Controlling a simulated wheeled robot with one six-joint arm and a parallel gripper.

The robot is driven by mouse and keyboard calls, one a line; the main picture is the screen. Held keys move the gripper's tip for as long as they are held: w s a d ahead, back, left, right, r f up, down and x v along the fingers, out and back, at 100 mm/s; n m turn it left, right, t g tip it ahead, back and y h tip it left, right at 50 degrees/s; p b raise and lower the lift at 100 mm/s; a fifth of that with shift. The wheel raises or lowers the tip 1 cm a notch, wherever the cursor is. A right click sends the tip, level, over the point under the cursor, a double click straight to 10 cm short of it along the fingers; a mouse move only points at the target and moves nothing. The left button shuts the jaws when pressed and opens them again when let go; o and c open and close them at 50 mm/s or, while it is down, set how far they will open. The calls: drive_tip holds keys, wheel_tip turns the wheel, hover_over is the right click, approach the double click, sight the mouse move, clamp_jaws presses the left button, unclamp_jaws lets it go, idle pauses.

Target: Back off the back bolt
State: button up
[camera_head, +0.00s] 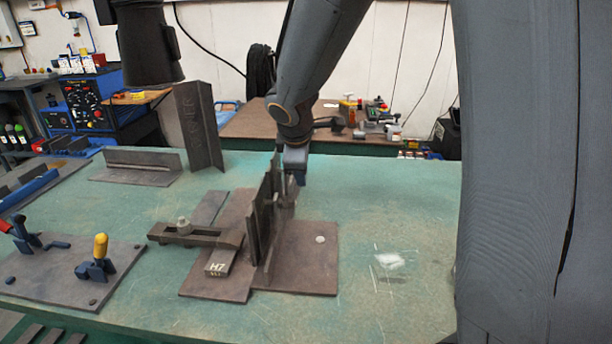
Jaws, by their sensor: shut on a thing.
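My gripper (293,180) reaches down behind and to the right of a dark upright plate (262,225) on the fixture's base plate (310,270). Its jaws are shut on a small grey piece low at the back of the base plate, which appears to be the back bolt (288,200). The upright plate partly hides the fingertips and the bolt. A second round bolt head (320,239) sits at the right of the base plate, apart from my gripper.
A clamp bar (195,235) with a stud and nut lies left of the upright plate, near a block marked H7 (220,262). Toggle clamps stand on a plate (70,270) at left. An angle piece (200,125) stands behind.

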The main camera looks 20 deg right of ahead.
drive_tip(key=shift+w+r+t+b, duration=0.15)
drive_tip(key=shift+t+b, duration=0.15)
drive_tip(key=shift+b, duration=0.6)
drive_tip(key=o, duration=0.7)
drive_tip(key=p+v, duration=0.3)
drive_tip(key=v, duration=0.2)
drive_tip(key=shift+p, duration=0.3)
drive_tip(key=shift+c, duration=0.4)
